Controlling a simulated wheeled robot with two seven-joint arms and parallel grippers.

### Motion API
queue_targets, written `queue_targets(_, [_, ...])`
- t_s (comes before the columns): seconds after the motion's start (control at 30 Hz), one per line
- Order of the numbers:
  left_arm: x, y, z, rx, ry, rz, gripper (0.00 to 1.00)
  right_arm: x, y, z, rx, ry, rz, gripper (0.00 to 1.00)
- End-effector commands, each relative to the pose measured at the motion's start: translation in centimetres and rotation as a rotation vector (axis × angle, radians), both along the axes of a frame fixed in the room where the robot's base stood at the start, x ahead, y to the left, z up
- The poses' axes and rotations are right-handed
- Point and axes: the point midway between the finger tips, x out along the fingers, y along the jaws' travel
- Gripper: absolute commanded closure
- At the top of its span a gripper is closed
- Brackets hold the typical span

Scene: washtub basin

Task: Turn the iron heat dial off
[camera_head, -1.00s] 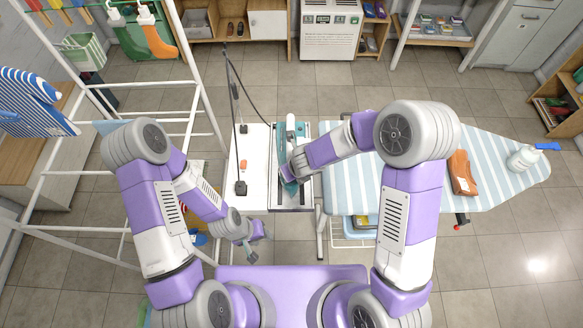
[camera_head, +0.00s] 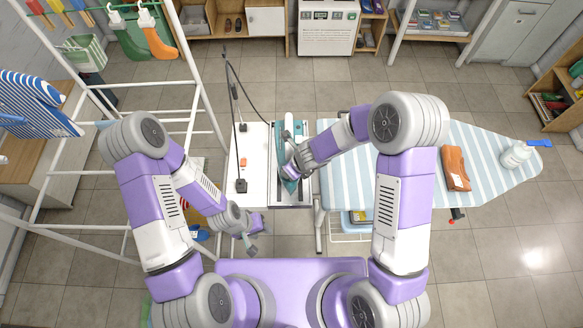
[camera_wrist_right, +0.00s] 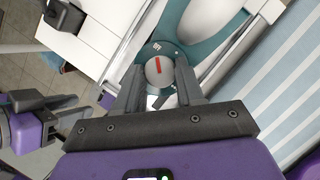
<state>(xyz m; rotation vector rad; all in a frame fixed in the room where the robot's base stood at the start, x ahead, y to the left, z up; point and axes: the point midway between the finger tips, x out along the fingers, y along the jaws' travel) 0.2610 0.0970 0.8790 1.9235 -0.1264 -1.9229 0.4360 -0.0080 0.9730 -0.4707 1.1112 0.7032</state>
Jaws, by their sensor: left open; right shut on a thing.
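The teal-and-white iron (camera_head: 287,130) lies on the metal rest (camera_head: 307,193) at the left end of the ironing board (camera_head: 345,178). In the right wrist view its round grey heat dial (camera_wrist_right: 158,75) shows a red mark, slightly tilted from upright in the picture, on the teal body (camera_wrist_right: 172,48). My right gripper (camera_wrist_right: 160,80) has one finger on each side of the dial and is shut on it. It partly covers the iron in the head view (camera_head: 291,168). My left gripper (camera_head: 256,235) is open and empty, low and left of the iron.
A white surface (camera_head: 256,160) with a cable and an orange switch adjoins the rest. A brown folded item (camera_head: 455,168) and a white spray bottle (camera_head: 516,155) are on the board's right part. A white rack frame (camera_head: 205,110) stands left, near my left arm.

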Motion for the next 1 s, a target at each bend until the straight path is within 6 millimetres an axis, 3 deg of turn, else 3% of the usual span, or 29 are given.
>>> queue_targets(0.07, [0.0,0.0,0.0,0.0,0.0,0.0,0.57,0.0,0.1,0.0,0.002,-0.001,0.004,0.93])
queue_targets(0.1, [0.0,0.0,0.0,0.0,0.0,0.0,0.57,0.0,0.1,0.0,0.002,-0.001,0.004,0.56])
queue_targets(0.13, [0.0,0.0,0.0,0.0,0.0,0.0,0.57,0.0,0.1,0.0,0.002,-0.001,0.004,0.53])
queue_targets(0.47, [0.0,0.0,0.2,0.0,0.0,0.0,0.57,-0.1,0.0,0.4,0.001,0.0,0.001,0.53])
queue_targets(0.8, [0.0,0.0,3.3,0.0,0.0,0.0,0.57,-1.4,-1.3,5.6,0.002,-0.002,0.002,0.53])
queue_targets(1.0, [0.0,0.0,4.2,0.0,0.0,0.0,0.57,-1.9,-1.9,7.0,0.002,-0.001,0.002,0.53])
